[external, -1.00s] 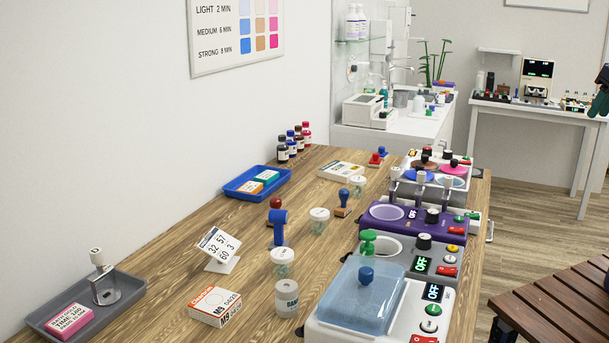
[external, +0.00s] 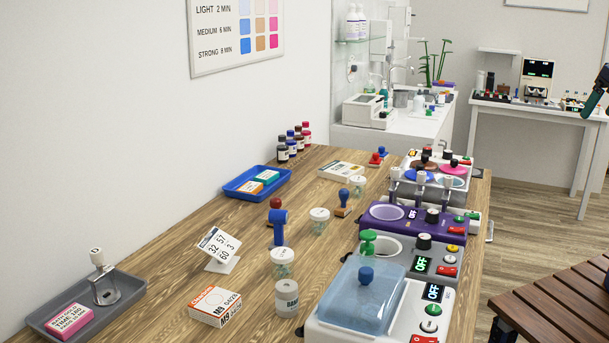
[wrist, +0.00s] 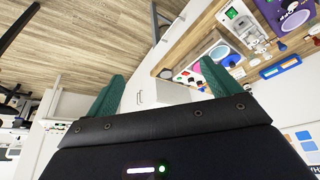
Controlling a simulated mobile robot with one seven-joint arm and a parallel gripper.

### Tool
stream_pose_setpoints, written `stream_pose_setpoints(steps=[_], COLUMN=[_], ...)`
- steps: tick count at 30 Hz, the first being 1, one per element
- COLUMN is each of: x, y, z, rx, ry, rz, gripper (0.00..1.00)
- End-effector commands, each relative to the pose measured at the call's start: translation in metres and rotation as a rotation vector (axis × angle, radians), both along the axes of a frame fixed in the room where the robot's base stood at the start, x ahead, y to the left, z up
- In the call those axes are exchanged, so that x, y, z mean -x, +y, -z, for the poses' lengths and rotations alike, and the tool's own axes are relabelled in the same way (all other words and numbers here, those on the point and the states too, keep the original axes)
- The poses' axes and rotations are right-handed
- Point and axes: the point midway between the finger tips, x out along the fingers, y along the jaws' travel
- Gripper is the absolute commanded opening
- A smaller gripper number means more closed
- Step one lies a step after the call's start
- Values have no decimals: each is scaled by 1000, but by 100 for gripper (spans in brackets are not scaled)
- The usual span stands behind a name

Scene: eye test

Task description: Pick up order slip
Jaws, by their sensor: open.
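A white tilted card (external: 218,249) with black printed numbers stands on the wooden bench in the external view, left of centre. It may be the order slip; no slip label is readable. A pink box (external: 69,320) with printed text lies in a grey tray (external: 130,293) at the front left. My gripper (wrist: 165,88) shows two green fingers, spread apart with nothing between them. In the external view my gripper (external: 592,105) is at the right edge, partly cut off, far from the card and above the floor side of the bench. I cannot make out the card in the wrist view.
An orange-white box (external: 215,306) and a white jar (external: 287,298) stand near the card. Machines with OFF displays, including a purple one (external: 385,228), line the bench's right side. A blue tray (external: 230,190) lies by the wall. A brown slatted bench (external: 560,295) is at the lower right.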

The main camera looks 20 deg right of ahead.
Motion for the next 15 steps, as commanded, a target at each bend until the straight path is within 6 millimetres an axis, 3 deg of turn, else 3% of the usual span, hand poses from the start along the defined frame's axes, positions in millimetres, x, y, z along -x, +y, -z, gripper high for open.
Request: stream_pose_setpoints(steps=[10,15], x=[-4,-34], y=[2,16], z=[-3,-18], rx=[0,-1], ry=[0,3], rz=[-8,-52], gripper=[100,100])
